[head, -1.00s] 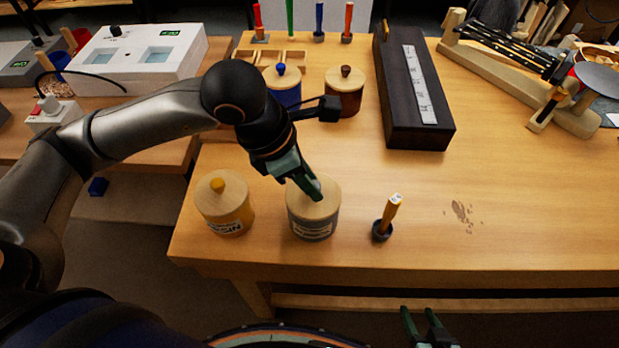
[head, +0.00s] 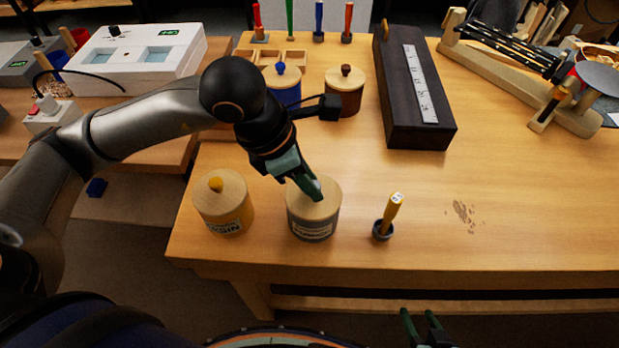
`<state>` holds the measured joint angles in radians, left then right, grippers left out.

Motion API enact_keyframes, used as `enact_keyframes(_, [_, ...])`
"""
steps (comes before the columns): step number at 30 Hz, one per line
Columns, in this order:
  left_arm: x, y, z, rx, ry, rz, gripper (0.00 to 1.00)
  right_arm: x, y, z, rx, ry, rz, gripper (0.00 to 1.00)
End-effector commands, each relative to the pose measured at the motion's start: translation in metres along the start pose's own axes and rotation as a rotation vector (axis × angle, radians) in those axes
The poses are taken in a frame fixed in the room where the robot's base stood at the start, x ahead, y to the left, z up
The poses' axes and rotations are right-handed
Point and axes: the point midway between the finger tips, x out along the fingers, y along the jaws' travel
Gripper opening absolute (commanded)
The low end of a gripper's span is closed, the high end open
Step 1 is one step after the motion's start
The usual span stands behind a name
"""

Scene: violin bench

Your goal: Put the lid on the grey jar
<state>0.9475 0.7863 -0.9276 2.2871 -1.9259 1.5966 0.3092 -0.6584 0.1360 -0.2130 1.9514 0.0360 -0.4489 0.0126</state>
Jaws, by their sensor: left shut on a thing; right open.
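The grey jar (head: 312,229) stands near the front edge of the bench, with a label on its side. A pale wooden lid (head: 327,205) sits at its mouth and looks level. My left gripper (head: 313,190) comes down from the upper left and is shut on the lid at its top; the fingers hide the lid's knob. From this angle I cannot tell whether the lid is fully seated. My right gripper (head: 424,322) is open and empty, low in the picture, in front of the bench edge.
A yellow jar (head: 228,213) with a lid stands left of the grey jar. A brush in a small dark holder (head: 383,230) stands right. Blue (head: 285,92) and brown (head: 344,95) lidded jars and a long dark box (head: 409,100) are behind. The bench's right front is mostly clear.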

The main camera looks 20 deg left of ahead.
Motion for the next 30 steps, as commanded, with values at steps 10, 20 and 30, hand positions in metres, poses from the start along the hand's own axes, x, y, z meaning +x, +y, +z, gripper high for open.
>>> enact_keyframes(10, [0.0009,0.0001,-0.0002,0.000,-0.001,0.001,0.00,0.0022,0.0004,0.0020,0.000,0.001,0.000,0.54])
enact_keyframes(20, [0.0007,0.0000,-0.0004,0.000,0.000,0.000,0.00,0.0050,0.0007,0.0049,0.000,0.001,0.000,0.54])
enact_keyframes(30, [0.0005,0.0000,-0.0003,0.000,0.000,0.000,0.31,0.0049,0.0008,0.0047,0.000,0.001,0.001,0.54])
